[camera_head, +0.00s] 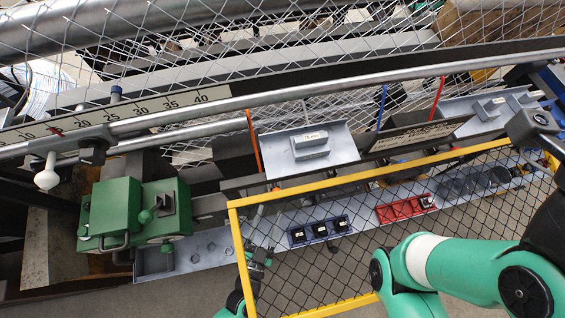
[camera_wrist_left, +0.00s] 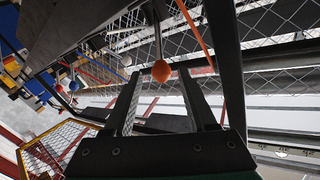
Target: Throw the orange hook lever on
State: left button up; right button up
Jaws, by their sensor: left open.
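The orange hook lever shows in the head view as a thin orange strip (camera_head: 253,138) standing at the left end of the grey tilted plate. In the left wrist view an orange ball knob (camera_wrist_left: 161,71) on a thin metal rod is close ahead, and an orange strip (camera_wrist_left: 196,28) runs to its right. My left gripper (camera_head: 260,262) is low behind the yellow-framed mesh in the head view. In the left wrist view the open gripper (camera_wrist_left: 160,82) has the knob in line between its fingertips; contact cannot be told.
A yellow-framed mesh guard (camera_head: 234,222) stands in front of the rail. A green machine block (camera_head: 110,207) is at left. A blue lever (camera_head: 382,107) and a red lever (camera_head: 438,98) stand farther right. Blue and red trays sit on the lower rail. Chain-link mesh fills the back.

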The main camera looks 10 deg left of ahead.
aim_at(275, 189)
pick_arm(q)
jog(key=w+b, duration=0.1)
jog(key=w, duration=0.2)
jog(key=w+d+b, duration=0.1)
jog(key=w, duration=0.3)
jog(key=w+d+b, duration=0.1)
jog(key=w, duration=0.3)
jog(key=shift+w, duration=0.1)
jog(key=c, duration=0.9)
grip_shut()
jog(key=shift+r, duration=0.15)
